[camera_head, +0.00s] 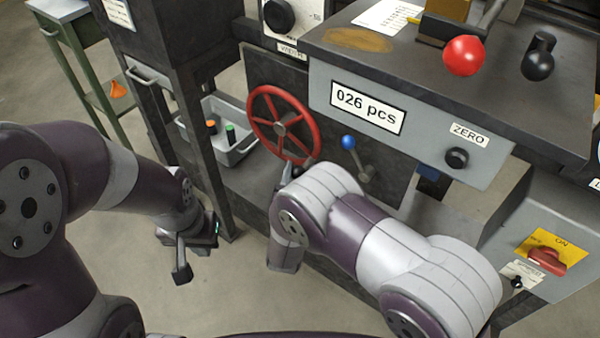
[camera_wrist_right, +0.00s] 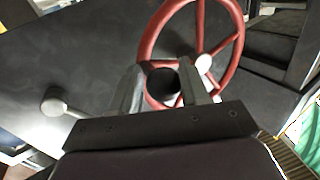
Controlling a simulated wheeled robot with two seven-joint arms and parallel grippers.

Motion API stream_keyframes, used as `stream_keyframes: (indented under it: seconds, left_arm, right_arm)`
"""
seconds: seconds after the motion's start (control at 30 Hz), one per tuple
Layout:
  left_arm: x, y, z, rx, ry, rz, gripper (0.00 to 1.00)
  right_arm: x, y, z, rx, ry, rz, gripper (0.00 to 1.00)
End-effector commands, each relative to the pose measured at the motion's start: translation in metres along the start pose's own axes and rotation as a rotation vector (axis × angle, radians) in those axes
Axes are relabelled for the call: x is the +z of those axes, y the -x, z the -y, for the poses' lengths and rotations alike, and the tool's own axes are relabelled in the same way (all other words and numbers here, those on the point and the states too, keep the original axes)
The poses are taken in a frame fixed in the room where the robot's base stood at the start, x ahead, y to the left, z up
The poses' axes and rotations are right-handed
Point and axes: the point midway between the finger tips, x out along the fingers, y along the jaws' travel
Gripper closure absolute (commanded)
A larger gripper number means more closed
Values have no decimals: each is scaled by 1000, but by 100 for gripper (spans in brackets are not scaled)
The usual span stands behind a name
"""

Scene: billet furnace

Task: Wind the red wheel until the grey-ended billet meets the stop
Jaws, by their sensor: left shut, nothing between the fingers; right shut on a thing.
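The red wheel (camera_head: 281,129) stands on the dark front panel of the machine, left of the middle in the head view. Its red rim (camera_wrist_right: 237,48) and pale hub fill the top of the right wrist view. My right gripper (camera_head: 291,171) is at the wheel's lower edge. In the wrist view its fingers (camera_wrist_right: 165,84) are shut on a dark round wheel handle (camera_wrist_right: 163,82) beside the rim. My left gripper (camera_head: 184,262) is shut and empty, hanging over the floor left of the machine. I cannot make out the grey-ended billet or the stop.
A blue-knobbed lever (camera_head: 349,143) is just right of the wheel. A counter plate (camera_head: 366,107) reads "026 pcs". A red ball knob (camera_head: 463,56) and black knob (camera_head: 538,60) stand on top. A grey bin (camera_head: 240,149) sits behind the wheel's left side. A red switch (camera_head: 547,261) is at right.

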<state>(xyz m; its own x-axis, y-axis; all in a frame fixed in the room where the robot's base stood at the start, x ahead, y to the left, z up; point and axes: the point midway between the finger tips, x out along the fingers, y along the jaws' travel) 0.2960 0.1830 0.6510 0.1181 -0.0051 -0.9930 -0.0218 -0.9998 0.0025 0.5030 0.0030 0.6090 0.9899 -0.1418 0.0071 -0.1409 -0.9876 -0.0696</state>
Motion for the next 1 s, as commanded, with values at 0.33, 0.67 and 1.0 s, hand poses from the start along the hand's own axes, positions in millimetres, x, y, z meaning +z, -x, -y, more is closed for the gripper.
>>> stream_keyframes:
  seconds: [0.33, 0.67, 1.0]
  left_arm:
    - [5, -45, 0, 0, 0, 0, 100]
    - [13, -107, 0, 0, 0, 0, 100]
    - [20, -171, 0, 0, 0, 0, 100]
  right_arm:
    - [29, -5, 8, -7, -164, -87, 100]
    - [57, -15, 27, -17, -438, -230, 100]
    - [74, -29, 52, -26, -719, -378, 100]
